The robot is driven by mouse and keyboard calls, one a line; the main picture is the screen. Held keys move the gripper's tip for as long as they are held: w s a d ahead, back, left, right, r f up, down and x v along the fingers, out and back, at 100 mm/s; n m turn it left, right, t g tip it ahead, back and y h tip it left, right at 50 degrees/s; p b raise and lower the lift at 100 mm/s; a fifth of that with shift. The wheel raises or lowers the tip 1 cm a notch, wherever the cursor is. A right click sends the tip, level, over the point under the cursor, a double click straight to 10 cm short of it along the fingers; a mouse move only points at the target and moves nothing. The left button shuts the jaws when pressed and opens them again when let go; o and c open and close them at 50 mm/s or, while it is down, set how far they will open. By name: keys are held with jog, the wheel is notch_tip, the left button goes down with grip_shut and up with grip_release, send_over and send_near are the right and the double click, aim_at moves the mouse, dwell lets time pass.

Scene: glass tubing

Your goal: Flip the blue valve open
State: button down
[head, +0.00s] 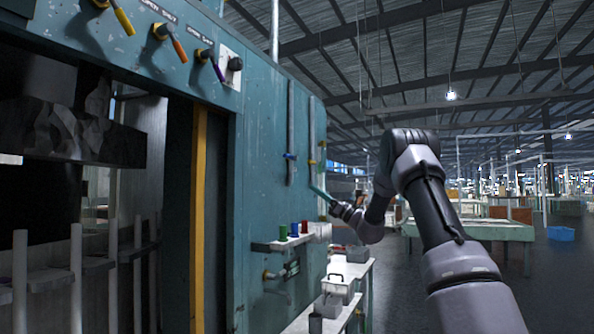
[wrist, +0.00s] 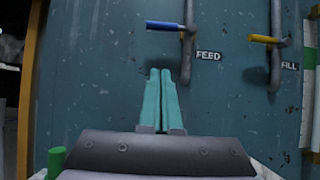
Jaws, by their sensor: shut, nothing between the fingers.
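The blue valve handle (wrist: 165,26) sticks out sideways to the left from a grey vertical pipe on the teal panel, above the label FEED. It also shows small in the head view (head: 289,156), on the left of two vertical pipes. My gripper (wrist: 160,72) has teal fingers that are shut and empty. In the wrist view the fingertips are below the blue handle and slightly left of the pipe, apart from the handle. In the head view my gripper (head: 314,189) is right of and below the blue valve.
A yellow valve handle (wrist: 264,39) on a second pipe is at the right, by a partly cut-off label. A small shelf (head: 282,244) with green, red and blue cups is below on the panel. A white bench (head: 360,290) with containers stands lower right.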

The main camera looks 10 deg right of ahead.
jog(key=s+d+r+x, duration=0.1)
jog(key=r+x, duration=0.1)
jog(key=x, duration=1)
jog(key=shift+w+a+r, duration=0.15)
jog(key=shift+w+r, duration=0.05)
jog(key=shift+r, duration=0.2)
jog(key=shift+s+a+r+m+t+h, duration=0.15)
jog(key=shift+r+m+t+h, duration=0.2)
jog(key=shift+m+t+h, duration=0.45)
jog(key=shift+s+r+m+t+h, duration=0.1)
jog(key=shift+r+m+t+h, duration=0.25)
jog(key=shift+m, duration=0.65)
jog(key=shift+s+r+m+t+h, duration=0.1)
jog(key=shift+r+m+t+h, duration=0.25)
jog(key=shift+m, duration=0.65)
notch_tip(320, 180, up, 6)
jog(key=m+t+h, duration=0.1)
jog(key=m+h, duration=0.8)
jog(key=m, duration=0.6)
send_over(290, 157)
jog(key=d, duration=0.2)
jog(key=shift+w+d+r, duration=0.65)
jog(key=shift+w+r, duration=0.25)
jog(key=shift+d+r, duration=0.1)
